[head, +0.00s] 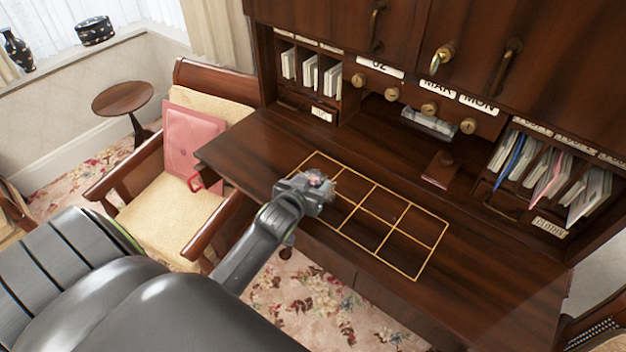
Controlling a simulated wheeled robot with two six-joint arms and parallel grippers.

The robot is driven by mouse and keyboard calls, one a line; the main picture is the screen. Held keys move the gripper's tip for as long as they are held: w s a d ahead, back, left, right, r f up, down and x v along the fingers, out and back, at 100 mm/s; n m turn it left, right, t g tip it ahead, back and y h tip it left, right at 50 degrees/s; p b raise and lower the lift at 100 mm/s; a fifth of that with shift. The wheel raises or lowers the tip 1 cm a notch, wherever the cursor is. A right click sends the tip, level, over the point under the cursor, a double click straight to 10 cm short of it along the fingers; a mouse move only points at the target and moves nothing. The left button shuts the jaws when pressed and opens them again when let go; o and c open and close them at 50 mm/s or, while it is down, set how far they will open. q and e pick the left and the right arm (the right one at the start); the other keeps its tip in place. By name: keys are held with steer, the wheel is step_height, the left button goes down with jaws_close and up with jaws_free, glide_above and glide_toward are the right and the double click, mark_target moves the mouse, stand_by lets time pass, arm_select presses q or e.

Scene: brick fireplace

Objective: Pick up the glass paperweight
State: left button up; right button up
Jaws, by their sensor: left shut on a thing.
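The glass paperweight (316,178) shows as a small clear, pinkish thing at the tip of my left gripper (321,187). The gripper is shut on it, and the fingers hide much of it. The gripper is over the front left part of the wooden desk (250,150), at the left end of a gold-lined grid (412,205). I cannot tell whether the paperweight touches the desk. My right gripper is not in view.
A clear tray-like thing (430,123) and a small brown block (439,168) are at the back of the desk. Letter slots (545,170) stand at the right. An armchair (160,215) with a pink folder (193,140) is left of the desk. The grid's cells look empty.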

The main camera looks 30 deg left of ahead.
mark_target(311, 177)
arm_select(q)
steer(key=shift+c, duration=1.2)
steer(key=shift+r, duration=0.1)
step_height(311, 177, up, 10)
steer(key=shift+f+b, duration=0.1)
steer(key=shift+b, duration=0.7)
steer(key=d+r+m+h+b, duration=0.1)
steer(key=d+r+b, duration=0.2)
steer(key=d+b, duration=0.2)
steer(key=s+d+r+m+h+b, duration=0.1)
steer(key=d+r+b, duration=0.2)
steer(key=d, duration=0.5)
steer(key=shift+r+h+b, duration=0.2)
steer(key=shift+h+b, duration=0.1)
steer(key=shift+b, duration=0.55)
